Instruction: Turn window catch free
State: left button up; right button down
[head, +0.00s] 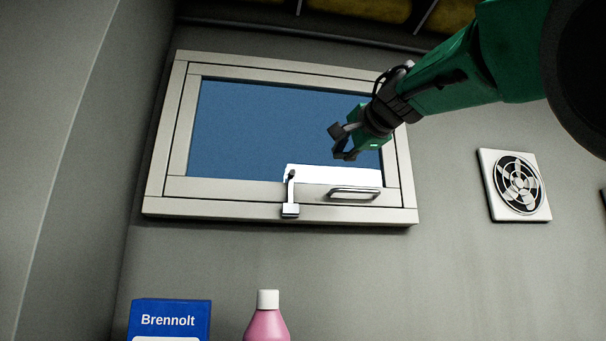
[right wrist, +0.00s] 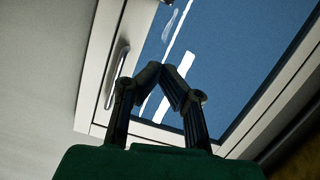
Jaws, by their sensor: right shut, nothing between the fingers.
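A wide window (head: 290,85) with a pale frame is set in the grey wall. Its catch (head: 290,192) is at the middle of the lower frame. The catch's lever stands upright, with a dark knob at the top and a small block at the bottom. A metal bar handle (head: 354,190) is right of the catch; it also shows in the right wrist view (right wrist: 118,78). My right gripper (head: 338,143) is shut and empty in front of the pane, above and right of the catch. Its fingertips meet in the right wrist view (right wrist: 162,70). My left gripper is out of view.
A round fan in a white square plate (head: 516,185) is on the wall at right. A blue box (head: 170,318) marked Brennolt and a pink bottle (head: 267,322) with a white cap stand below the window. The wall between them and the window is bare.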

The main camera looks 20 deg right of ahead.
jog(key=shift+d, duration=0.1)
jog(key=shift+w, duration=0.1)
jog(key=p, duration=0.7)
send_over(291, 191)
jog(key=s+d, duration=0.4)
jog(key=d, duration=0.2)
jog(key=shift+s+a+f, duration=0.1)
jog(key=shift+a+f, duration=0.05)
jog(key=shift+a, duration=0.05)
jog(key=shift+w+a+f, duration=0.2)
jog(key=shift+a, duration=0.3)
jog(key=shift+w+a+f, duration=0.15)
jog(key=shift+a+f, duration=0.05)
jog(key=shift+a, duration=0.3)
jog(key=shift+s+a+p, duration=0.3)
jog(key=shift+a+p, duration=0.1)
jog(key=shift+a, duration=0.5)
jog(key=shift+w+a+f, duration=0.15)
jog(key=shift+a, duration=0.05)
jog(key=shift+w, duration=0.15)
jog(key=shift+d, duration=0.2)
